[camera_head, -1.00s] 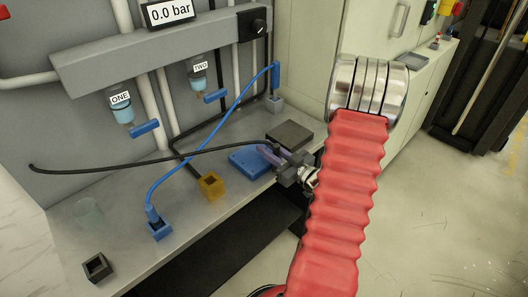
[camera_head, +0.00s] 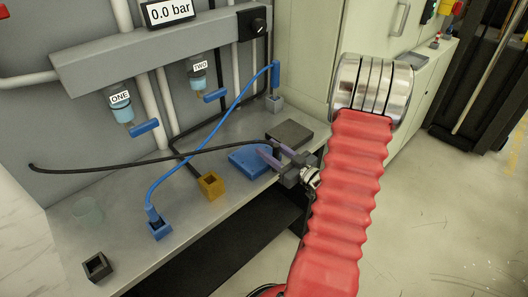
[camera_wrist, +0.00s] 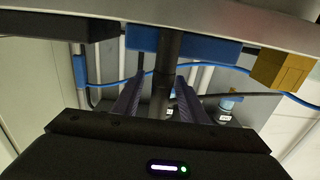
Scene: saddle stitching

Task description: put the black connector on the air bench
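The black connector (camera_wrist: 166,60) is a dark upright cylinder in the wrist view, between my two purple fingers, with gaps visible on both sides. In the head view its black hose (camera_head: 110,170) runs from the far left to my gripper, where the connector itself is hard to make out. My gripper (camera_head: 276,154) is open over the right part of the grey air bench (camera_head: 125,210); its fingers also show in the wrist view (camera_wrist: 160,98). A blue block (camera_head: 248,160) lies just left of the fingers. Whether the connector touches it is unclear.
A yellow socket (camera_head: 211,186), a blue socket with a blue hose (camera_head: 160,229) and an empty black socket (camera_head: 97,267) stand along the bench. A dark block (camera_head: 289,134) lies behind the gripper. The gauge (camera_head: 169,12) reads 0.0 bar.

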